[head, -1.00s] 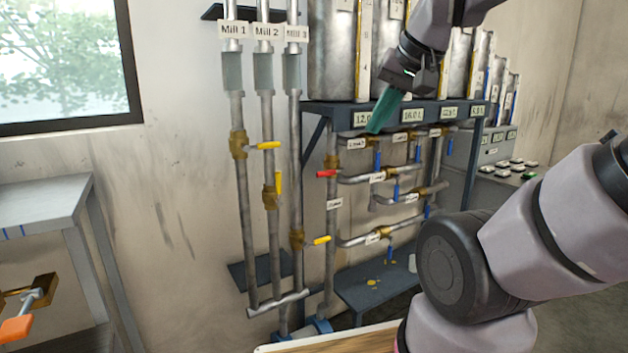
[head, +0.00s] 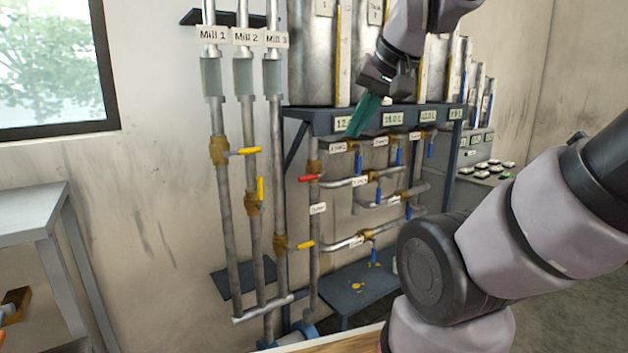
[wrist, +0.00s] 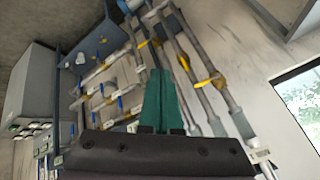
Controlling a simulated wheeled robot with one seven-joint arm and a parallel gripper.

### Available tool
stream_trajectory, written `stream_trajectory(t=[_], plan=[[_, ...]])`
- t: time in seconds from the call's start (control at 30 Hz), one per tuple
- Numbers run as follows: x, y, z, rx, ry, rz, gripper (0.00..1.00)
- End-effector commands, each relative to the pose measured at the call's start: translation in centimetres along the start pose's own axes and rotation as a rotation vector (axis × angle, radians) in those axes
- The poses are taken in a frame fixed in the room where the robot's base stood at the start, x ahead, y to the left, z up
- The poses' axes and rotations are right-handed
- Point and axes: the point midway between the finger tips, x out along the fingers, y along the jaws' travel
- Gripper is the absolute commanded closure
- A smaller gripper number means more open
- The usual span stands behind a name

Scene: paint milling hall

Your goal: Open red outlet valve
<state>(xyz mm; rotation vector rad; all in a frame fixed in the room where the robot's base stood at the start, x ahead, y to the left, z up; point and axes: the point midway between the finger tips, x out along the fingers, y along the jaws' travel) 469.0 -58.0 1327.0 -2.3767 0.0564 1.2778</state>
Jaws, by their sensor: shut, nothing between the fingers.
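The red outlet valve handle (head: 309,178) sticks out to the left from a brass valve body on the vertical outlet pipe (head: 315,240), under the tank shelf. The handle lies roughly level, across the pipe. My gripper (head: 361,124) has green fingers, is shut and empty, and points down in front of the shelf's edge. In the head picture it is above and to the right of the red handle, apart from it. In the wrist view my gripper (wrist: 160,76) shows its green fingers together, with pipes beyond. I cannot make out the red handle clearly there.
Three mill pipes with yellow handles (head: 249,151) stand left of the outlet pipe. Pipes with several blue handles (head: 373,257) branch to the right. Tanks (head: 312,50) stand on the shelf (head: 375,118). A grey table (head: 28,208) is at left; a button panel (head: 485,165) is at right.

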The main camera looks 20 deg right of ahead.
Motion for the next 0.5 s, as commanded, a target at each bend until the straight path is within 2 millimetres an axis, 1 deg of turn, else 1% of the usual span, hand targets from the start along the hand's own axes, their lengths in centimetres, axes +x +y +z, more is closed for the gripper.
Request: stream_trajectory(t=[0.17, 0.2, 0.27, 0.3, 0.33, 0.37, 0.47, 0.5], plan=[[0.0, 0.0, 0.0, 0.0, 0.0, 0.0, 1.0], [0.0, 0.0, 0.0, 0.0, 0.0, 0.0, 0.96], [0.0, 0.0, 0.0, 0.0, -0.002, 0.0, 0.73], [0.1, -0.1, -0.2, 0.001, -0.008, 0.0, 0.58], [0.3, -0.2, -0.3, 0.002, -0.016, 0.001, 0.46], [0.5, -0.3, -0.5, 0.005, -0.027, 0.001, 0.44], [1.7, -0.9, -1.6, 0.017, -0.092, -0.003, 0.44], [2.4, -1.3, -2.3, 0.023, -0.126, -0.008, 0.44]])
